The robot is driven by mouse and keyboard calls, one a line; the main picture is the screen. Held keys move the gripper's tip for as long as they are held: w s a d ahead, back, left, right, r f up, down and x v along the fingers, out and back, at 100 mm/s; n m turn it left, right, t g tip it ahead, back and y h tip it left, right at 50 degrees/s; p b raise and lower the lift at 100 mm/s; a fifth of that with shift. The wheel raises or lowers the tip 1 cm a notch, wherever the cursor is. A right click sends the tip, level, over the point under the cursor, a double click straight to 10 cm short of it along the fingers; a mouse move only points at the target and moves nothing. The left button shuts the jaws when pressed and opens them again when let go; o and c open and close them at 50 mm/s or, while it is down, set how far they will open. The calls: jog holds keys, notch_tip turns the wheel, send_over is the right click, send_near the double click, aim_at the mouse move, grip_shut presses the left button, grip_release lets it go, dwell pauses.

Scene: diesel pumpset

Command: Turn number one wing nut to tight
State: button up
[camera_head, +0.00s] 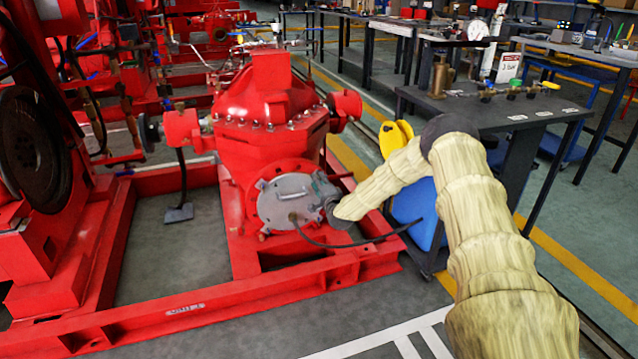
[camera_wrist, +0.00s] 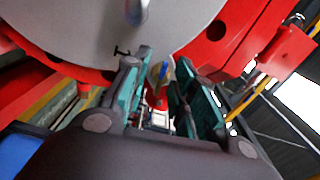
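The round grey cover plate (camera_head: 285,203) is on the front of the red pump casing; it also shows in the wrist view (camera_wrist: 70,22). A wing nut (camera_wrist: 160,72), with blue and pale edges, shows between my fingers near the plate's rim. My gripper (camera_wrist: 163,60) is open, with one teal finger on each side of this nut; I cannot tell whether either touches it. A black mark (camera_wrist: 122,52) lies on the plate beside the left finger. Another metal wing nut (camera_wrist: 136,10) stands higher on the plate. In the head view, my gripper (camera_head: 324,197) is at the plate's right edge.
A dark hose (camera_head: 340,244) runs below the plate. The red base frame (camera_head: 200,310) surrounds the pump. A blue-and-yellow container (camera_head: 415,210) and a dark workbench (camera_head: 500,105) stand to the right, close to my arm.

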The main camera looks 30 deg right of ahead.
jog(key=v, duration=1.1)
jog(key=shift+s, duration=0.35)
jog(key=shift+f, duration=0.1)
jog(key=s+a+f+n+g+y, duration=0.2)
jog(key=s+a+f+n, duration=0.1)
jog(key=s+a+f, duration=0.4)
jog(key=s+a+f+n+g+y, duration=0.25)
jog(key=a+f, duration=0.25)
jog(key=a, duration=0.5)
jog(key=s+a+f+n+g+y, duration=0.1)
jog(key=s+a+f+n+g, duration=0.15)
jog(key=s+a+f, duration=0.45)
jog(key=s+a+f+n+g, duration=0.2)
jog(key=s+a+n+g, duration=0.1)
jog(key=s, duration=0.6)
jog(key=s+a+f+n+g, duration=0.2)
jog(key=s+a+n, duration=0.15)
jog(key=s, duration=0.55)
jog(key=s+a+f+n+g, duration=0.2)
jog(key=s+a+g, duration=0.15)
jog(key=s, duration=0.55)
jog(key=s+r+n+g+h, duration=0.1)
jog(key=s+r+n+g, duration=0.15)
jog(key=s, duration=0.95)
notch_tip(320, 180, up, 31)
jog(key=p, duration=3.1)
jog(key=shift+w+d+t+p, duration=0.3)
jog(key=shift+w+p, duration=0.05)
